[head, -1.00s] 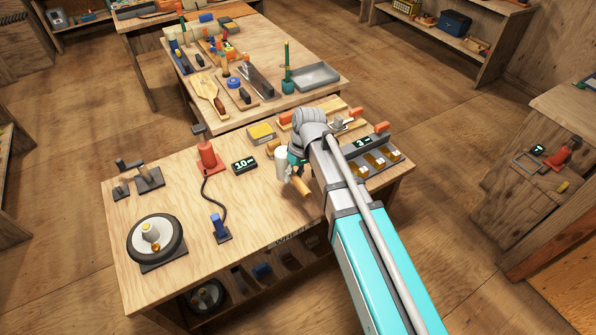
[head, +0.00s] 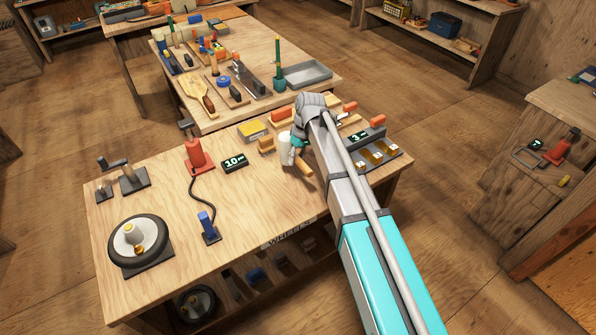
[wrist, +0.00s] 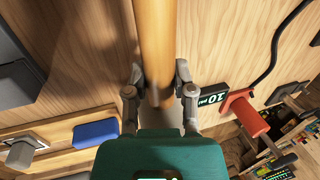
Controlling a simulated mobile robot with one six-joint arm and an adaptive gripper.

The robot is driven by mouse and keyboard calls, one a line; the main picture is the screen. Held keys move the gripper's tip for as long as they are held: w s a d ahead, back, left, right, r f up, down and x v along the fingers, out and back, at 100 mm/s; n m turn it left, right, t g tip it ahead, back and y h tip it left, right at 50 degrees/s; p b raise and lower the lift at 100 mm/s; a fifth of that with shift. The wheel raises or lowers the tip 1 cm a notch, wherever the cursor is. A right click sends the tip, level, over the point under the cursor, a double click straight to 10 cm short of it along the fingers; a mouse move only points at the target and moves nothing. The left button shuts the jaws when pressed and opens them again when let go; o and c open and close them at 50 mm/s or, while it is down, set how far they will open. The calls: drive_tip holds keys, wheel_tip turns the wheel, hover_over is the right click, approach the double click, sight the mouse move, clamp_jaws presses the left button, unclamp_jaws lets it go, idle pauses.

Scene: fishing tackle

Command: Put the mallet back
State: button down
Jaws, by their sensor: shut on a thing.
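The mallet has a pale head (head: 285,149) and a wooden handle (head: 304,168). It shows in the head view just left of my arm's end, over the back middle of the near workbench (head: 150,245). My gripper (head: 298,150) is shut on the mallet and partly hidden by my own wrist. In the wrist view, my gripper's fingers (wrist: 158,92) clasp both sides of the handle (wrist: 154,40), which runs up out of the picture. How high the mallet is above the bench is hard to tell.
A pressure readout (head: 234,162), red stand (head: 199,155), yellow box (head: 253,130) and wooden block (head: 267,145) are left of the mallet. A tray with gold pieces (head: 375,153) lies right. A wheel (head: 138,241) sits at front left. The bench's front middle is clear.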

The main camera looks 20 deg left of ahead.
drive_tip(key=shift+w+f+b, duration=0.5)
drive_tip(key=shift+w+f, duration=0.2)
drive_tip(key=shift+f, duration=0.1)
drive_tip(key=shift+w+f+b, duration=0.5)
drive_tip(key=shift+f+b, duration=0.25)
drive_tip(key=shift+b+x, duration=1.25)
drive_tip(key=shift+w+d+f, duration=0.1)
drive_tip(key=shift+w, duration=0.05)
drive_tip(key=shift+c, duration=2.3)
unclamp_jaws()
drive_tip(key=shift+r, duration=0.2)
